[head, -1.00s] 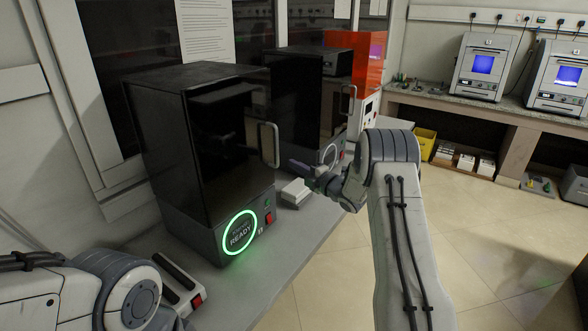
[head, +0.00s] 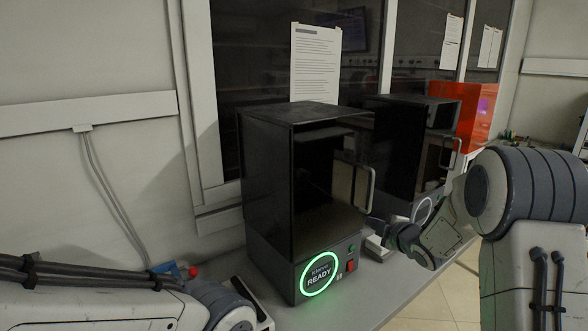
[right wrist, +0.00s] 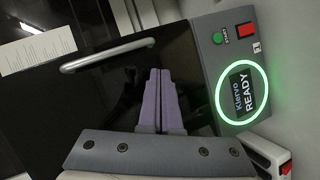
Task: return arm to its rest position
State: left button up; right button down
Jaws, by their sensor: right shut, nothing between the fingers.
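My right arm comes in from the right in the head view. Its gripper (head: 376,222) is shut and empty, just below and beside the door handle (head: 369,190) of the black machine (head: 262,190). In the right wrist view the purple fingers (right wrist: 160,78) are together, in front of the dark door, with the handle (right wrist: 108,54) beyond them. The machine's round display (head: 320,273) glows green and reads READY.
A second black machine (head: 400,105) and an orange-covered unit (head: 470,112) stand farther along the bench (head: 372,300). A red switch (head: 351,265) is on the near machine's front. A wall is behind and left. Open floor (head: 425,308) lies right of the bench.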

jog(key=s+a+f+m+g+h, duration=0.2)
jog(key=s+a+m+g, duration=0.5)
jog(key=s+a, duration=1.05)
jog(key=s+a+f+m+g, duration=0.1)
jog(key=s+m+g, duration=0.2)
jog(key=s, duration=2.4)
jog(key=g, duration=0.4)
jog(key=shift+s+f, duration=0.25)
jog(key=shift+f, duration=0.15)
